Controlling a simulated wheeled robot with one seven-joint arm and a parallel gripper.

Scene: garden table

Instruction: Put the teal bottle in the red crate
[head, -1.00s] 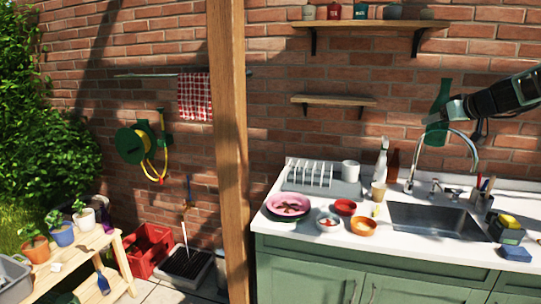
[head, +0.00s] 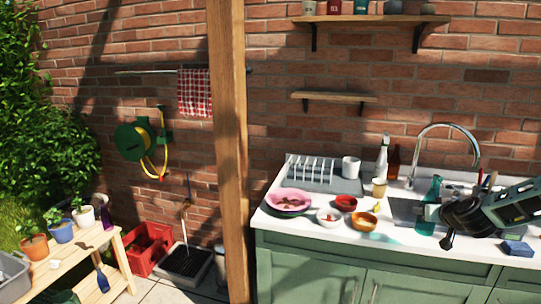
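The teal bottle (head: 433,190) is see-through and upright, with its neck up. My gripper (head: 429,212) comes in from the right and is shut around the bottle's body. The red crate (head: 141,265) stands on the ground at the lower left by the brick wall, well away from my gripper. Its inside is only partly visible.
A wooden post (head: 230,150) rises between the crate and the sink counter (head: 300,232). Bowls and a pink plate (head: 289,201) sit left of the bottle. A black tray (head: 185,264) lies beside the crate, and a potting bench (head: 112,258) stands left of it.

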